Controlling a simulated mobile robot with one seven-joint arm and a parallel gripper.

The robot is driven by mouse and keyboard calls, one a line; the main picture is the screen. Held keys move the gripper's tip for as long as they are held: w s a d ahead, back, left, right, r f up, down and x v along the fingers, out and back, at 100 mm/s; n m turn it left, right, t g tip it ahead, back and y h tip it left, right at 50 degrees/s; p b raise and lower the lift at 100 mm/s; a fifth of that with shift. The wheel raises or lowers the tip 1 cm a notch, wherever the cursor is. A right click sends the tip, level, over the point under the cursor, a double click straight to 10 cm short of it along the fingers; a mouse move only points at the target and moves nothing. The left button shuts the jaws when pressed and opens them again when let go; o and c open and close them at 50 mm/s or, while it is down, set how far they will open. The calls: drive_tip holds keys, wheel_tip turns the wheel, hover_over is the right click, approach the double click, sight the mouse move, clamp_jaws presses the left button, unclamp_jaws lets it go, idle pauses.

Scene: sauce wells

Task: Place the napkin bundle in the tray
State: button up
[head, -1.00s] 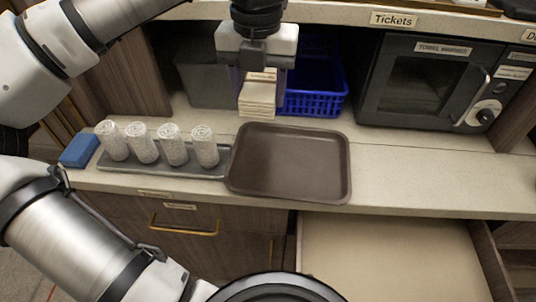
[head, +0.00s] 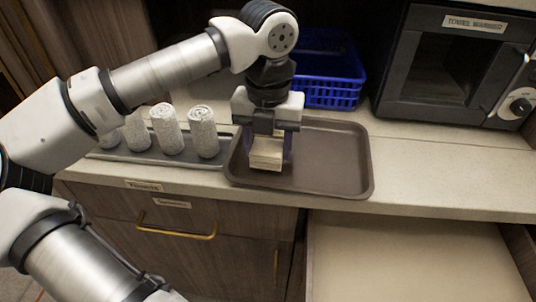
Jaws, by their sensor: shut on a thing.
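The napkin bundle (head: 266,157) is a small cream stack of folded napkins. My gripper (head: 268,140) is shut on it, pointing down over the left part of the brown tray (head: 335,160). The bundle's lower end is at or just above the tray floor; I cannot tell whether it touches. The tray is a shallow rectangle with rounded corners on the counter, and the rest of its floor is bare. My gripper hides part of the tray's far left side.
Several rolled white towels (head: 203,132) stand on a grey holder (head: 200,159) left of the tray. A blue basket (head: 330,80) is behind it and a towel warmer (head: 450,70) at the back right. Counter to the right is clear. An open drawer (head: 410,255) is below.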

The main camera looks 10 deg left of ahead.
sight(268, 143)
drive_tip(key=shift+f, duration=0.6)
drive_tip(key=shift+f, duration=0.15)
drive_tip(key=o, duration=1)
wheel_tip(268, 143, up, 12)
drive_tip(key=shift+r, duration=0.2)
